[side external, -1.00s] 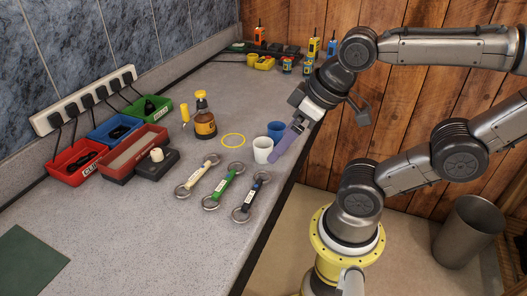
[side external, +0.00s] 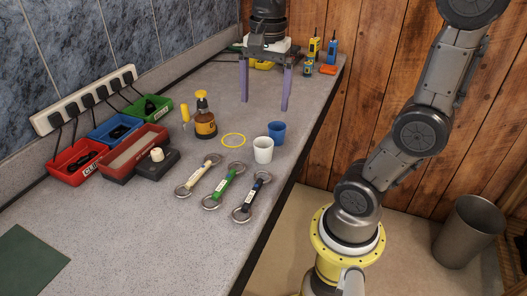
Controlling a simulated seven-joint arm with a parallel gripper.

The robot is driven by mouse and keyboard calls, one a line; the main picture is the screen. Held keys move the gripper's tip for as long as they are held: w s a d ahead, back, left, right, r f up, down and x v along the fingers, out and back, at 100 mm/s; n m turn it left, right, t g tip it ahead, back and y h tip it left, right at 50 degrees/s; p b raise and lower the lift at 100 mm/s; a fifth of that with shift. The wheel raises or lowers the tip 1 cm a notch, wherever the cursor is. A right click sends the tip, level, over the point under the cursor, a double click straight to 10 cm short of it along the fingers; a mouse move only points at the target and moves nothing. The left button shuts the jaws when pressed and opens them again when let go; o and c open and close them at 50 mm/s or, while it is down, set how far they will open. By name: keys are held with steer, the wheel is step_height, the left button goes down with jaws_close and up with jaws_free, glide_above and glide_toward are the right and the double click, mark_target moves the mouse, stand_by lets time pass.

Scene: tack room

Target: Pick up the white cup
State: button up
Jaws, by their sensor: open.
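The white cup (side external: 263,150) stands upright on the grey counter (side external: 130,222), near its right edge. A blue cup (side external: 277,132) stands close behind it. My gripper (side external: 265,106) is above the counter's back part, farther back than both cups, with its two purple fingers pointing down and spread wide apart. It is open with nothing between the fingers. The white cup is fully in view and apart from my gripper.
A yellow ring (side external: 233,140) lies left of the cups, with a brown bottle (side external: 205,122) beyond it. Several bits with ring ends, one green (side external: 224,186), lie in front. Red, blue and green bins (side external: 76,163) line the wall. Yellow and blue devices (side external: 314,47) stand at the back.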

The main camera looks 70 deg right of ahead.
mark_target(264, 145)
steer(key=shift+m+g, duration=0.3)
steer(key=f, duration=0.5)
steer(key=d+f, duration=0.1)
steer(key=f, duration=0.4)
steer(key=w+d+f, duration=0.1)
steer(key=f, duration=0.4)
steer(key=c, duration=1.4)
